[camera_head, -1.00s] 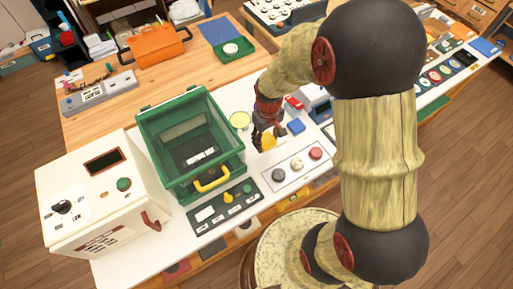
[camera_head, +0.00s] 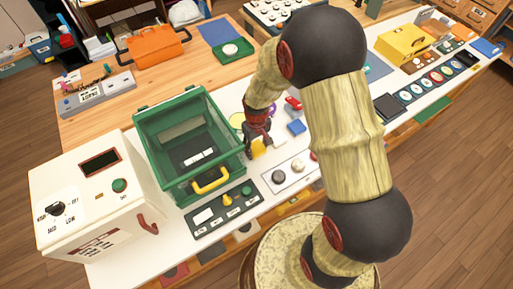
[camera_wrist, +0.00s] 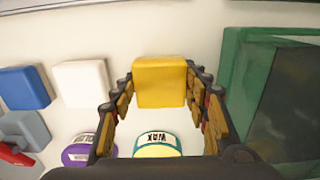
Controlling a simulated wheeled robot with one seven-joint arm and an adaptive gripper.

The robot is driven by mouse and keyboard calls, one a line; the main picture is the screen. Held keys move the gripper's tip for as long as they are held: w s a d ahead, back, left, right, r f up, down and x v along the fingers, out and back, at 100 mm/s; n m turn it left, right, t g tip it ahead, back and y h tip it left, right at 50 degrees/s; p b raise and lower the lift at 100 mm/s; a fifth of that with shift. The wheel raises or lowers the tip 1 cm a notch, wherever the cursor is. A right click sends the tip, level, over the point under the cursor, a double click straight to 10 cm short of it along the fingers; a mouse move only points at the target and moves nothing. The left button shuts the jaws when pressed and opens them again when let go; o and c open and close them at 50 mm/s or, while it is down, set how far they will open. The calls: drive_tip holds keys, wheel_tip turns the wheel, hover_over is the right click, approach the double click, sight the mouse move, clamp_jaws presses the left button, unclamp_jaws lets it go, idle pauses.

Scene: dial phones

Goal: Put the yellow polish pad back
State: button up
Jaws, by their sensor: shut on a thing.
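The yellow polish pad (camera_head: 258,147) is a small square block. It also shows in the wrist view (camera_wrist: 160,82), between the two fingers of my gripper (camera_wrist: 160,95). My gripper (camera_head: 257,138) is shut on it, low over the white counter beside the green bin. A white pad (camera_wrist: 80,82) and a blue pad (camera_wrist: 25,88) lie in a row to its left in the wrist view. The gap under the yellow pad, if any, cannot be told.
The open green bin (camera_head: 155,125) with a yellow handle stands close to my gripper. A purple-labelled tin (camera_wrist: 80,155) and a yellow wax tin (camera_wrist: 156,145) sit near the fingers. A tray with round knobs (camera_head: 298,166) lies at the front. A white machine (camera_head: 95,215) stands left.

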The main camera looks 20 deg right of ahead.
drive_tip(key=shift+f, duration=0.15)
drive_tip(key=o, duration=1.1)
drive_tip(key=shift+c, duration=0.2)
drive_tip(key=shift+o, duration=0.2)
wheel_tip(320, 180, up, 12)
drive_tip(key=p, duration=0.3)
wheel_tip(320, 180, up, 17)
drive_tip(key=m+t, duration=0.1)
drive_tip(key=t, duration=0.2)
hover_over(257, 147)
drive_tip(key=s, duration=0.6)
drive_tip(key=s+r+m+t, duration=0.1)
drive_tip(key=s+r+t, duration=0.1)
drive_tip(key=s+r, duration=0.6)
drive_tip(key=s, duration=0.4)
drive_tip(key=shift+s+r+t, duration=0.2)
drive_tip(key=shift+r+t, duration=0.1)
drive_tip(key=shift+r, duration=0.1)
drive_tip(key=shift+a+f+b, duration=0.1)
drive_tip(key=shift+b, duration=0.2)
